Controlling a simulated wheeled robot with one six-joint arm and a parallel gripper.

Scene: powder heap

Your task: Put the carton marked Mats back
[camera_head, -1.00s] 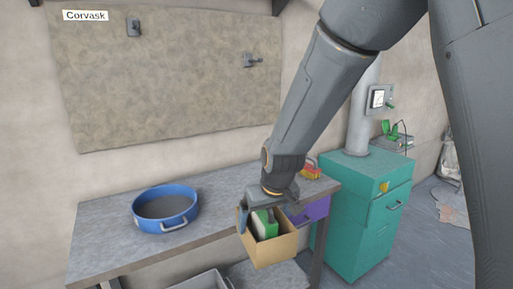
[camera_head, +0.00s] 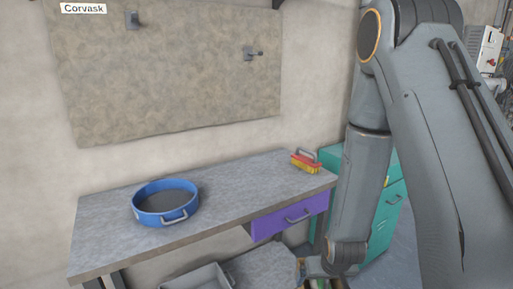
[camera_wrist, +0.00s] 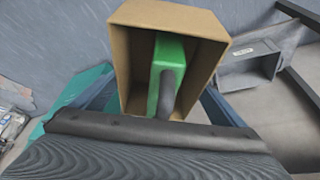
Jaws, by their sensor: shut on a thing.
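My gripper (camera_wrist: 165,118) is shut on an open-topped brown carton (camera_wrist: 124,70), which fills the upper middle of the wrist view. A green object (camera_wrist: 156,70) with a dark grey rounded part stands inside the carton. I see no marking on the carton's visible sides, so I cannot tell if it reads Mats. In the head view my gripper is at the bottom edge, right of the workbench, and the carton is almost wholly cut off there.
The workbench (camera_head: 110,230) carries a blue round pan (camera_head: 140,205) of dark powder and a red-yellow brush (camera_head: 305,162). A purple drawer (camera_head: 285,219) hangs under it. A grey tray (camera_head: 203,278) lies on the lower shelf. A teal cabinet (camera_head: 385,222) stands right.

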